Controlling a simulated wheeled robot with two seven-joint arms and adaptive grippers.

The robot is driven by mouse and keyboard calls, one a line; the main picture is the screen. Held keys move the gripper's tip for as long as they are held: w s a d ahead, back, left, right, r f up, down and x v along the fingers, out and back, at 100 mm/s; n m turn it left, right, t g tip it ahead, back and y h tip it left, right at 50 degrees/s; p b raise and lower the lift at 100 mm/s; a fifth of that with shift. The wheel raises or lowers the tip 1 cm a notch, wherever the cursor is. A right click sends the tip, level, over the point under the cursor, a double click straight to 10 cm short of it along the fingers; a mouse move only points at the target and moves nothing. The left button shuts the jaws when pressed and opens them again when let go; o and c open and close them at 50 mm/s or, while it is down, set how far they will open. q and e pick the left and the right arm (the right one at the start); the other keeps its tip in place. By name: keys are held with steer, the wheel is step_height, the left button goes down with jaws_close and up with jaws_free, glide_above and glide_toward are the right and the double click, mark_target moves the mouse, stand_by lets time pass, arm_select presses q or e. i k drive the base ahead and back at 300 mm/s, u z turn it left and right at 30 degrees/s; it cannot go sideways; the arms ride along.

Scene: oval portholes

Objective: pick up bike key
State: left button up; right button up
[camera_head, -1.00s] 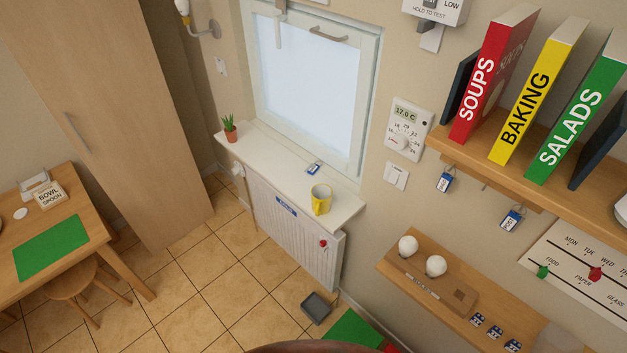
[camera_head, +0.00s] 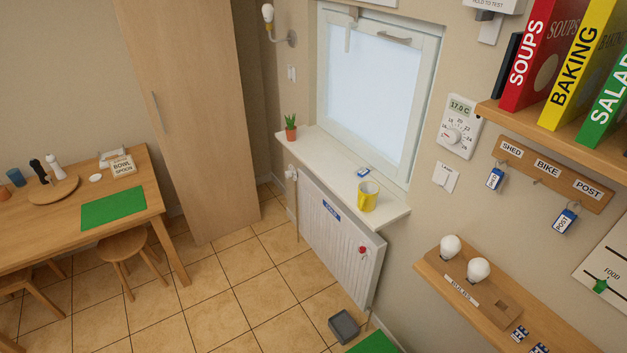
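A small blue-and-white tag (camera_head: 362,172) lies on the white windowsill (camera_head: 330,160), just behind a yellow mug (camera_head: 367,197). It looks like the key tags on the wall, but it is too small to read. A wooden key rack (camera_head: 550,172) on the right wall is labelled SHED, BIKE and POST. A SHED key tag (camera_head: 495,179) and a POST key tag (camera_head: 565,221) hang from it. The hook under BIKE is empty. Neither of my grippers shows in the view.
A potted plant (camera_head: 291,127) stands at the sill's left end. A radiator (camera_head: 325,222) is below the sill. A grey tray (camera_head: 344,326) sits on the floor. A wooden table (camera_head: 150,190) and stool (camera_head: 122,245) stand at left. A shelf (camera_head: 450,280) with bulbs juts out at right. Open tiled floor lies between.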

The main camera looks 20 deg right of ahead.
mark_target(363, 171)
steer(key=u, duration=0.8)
steer(key=i, duration=2.05)
steer(key=z, duration=0.3)
